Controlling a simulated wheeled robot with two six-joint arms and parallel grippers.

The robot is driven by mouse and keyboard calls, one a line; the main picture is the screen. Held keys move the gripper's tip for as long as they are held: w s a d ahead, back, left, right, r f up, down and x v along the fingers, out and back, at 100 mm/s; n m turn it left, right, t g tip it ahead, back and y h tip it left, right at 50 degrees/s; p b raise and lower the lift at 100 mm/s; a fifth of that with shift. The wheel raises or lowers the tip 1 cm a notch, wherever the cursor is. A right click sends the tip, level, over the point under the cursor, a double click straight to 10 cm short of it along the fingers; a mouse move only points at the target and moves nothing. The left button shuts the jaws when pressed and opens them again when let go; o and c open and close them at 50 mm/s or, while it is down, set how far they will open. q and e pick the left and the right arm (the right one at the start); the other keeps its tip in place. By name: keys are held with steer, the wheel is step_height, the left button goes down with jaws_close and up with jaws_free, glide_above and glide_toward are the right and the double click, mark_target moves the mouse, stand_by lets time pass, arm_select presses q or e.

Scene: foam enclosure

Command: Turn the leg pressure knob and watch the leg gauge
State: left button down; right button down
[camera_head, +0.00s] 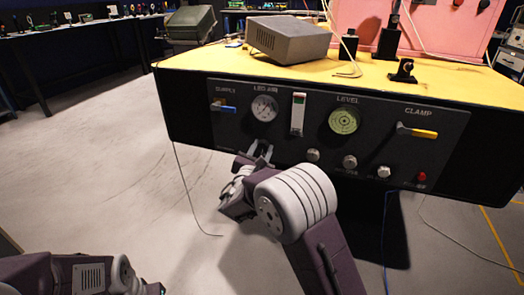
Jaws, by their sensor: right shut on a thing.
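The dark control panel (285,115) faces me on the front of a yellow-topped bench. The leg gauge (264,108), a round white dial labelled LEG AIR, sits at the panel's left; its needle is too small to read. My right gripper (261,151) is just below this gauge at the panel's lower edge. It is shut on what seems to be the leg pressure knob, which the fingers mostly hide. My left arm shows at the bottom left; its gripper is out of view.
Silver knobs (313,155) line the panel's lower edge, with a red button (421,177) at the right. A blue supply lever (222,107), level dial (344,120) and yellow clamp lever (417,132) are nearby. A grey box (290,38) rests on top. Open floor lies left.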

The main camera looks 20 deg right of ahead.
steer(key=m+b, duration=0.1)
steer(key=b, duration=0.1)
steer(key=m+b, duration=0.2)
steer(key=b, duration=0.1)
steer(key=m+b, duration=0.2)
steer(key=b, duration=0.1)
steer(key=shift+f, duration=0.35)
steer(key=shift+r+m+b, duration=0.25)
steer(key=shift+m+b, duration=0.55)
steer(key=shift+b, duration=0.3)
steer(key=c, duration=1)
jaws_free()
steer(key=shift+o, duration=0.2)
steer(key=shift+s+a+r, duration=0.1)
steer(key=shift+a, duration=0.05)
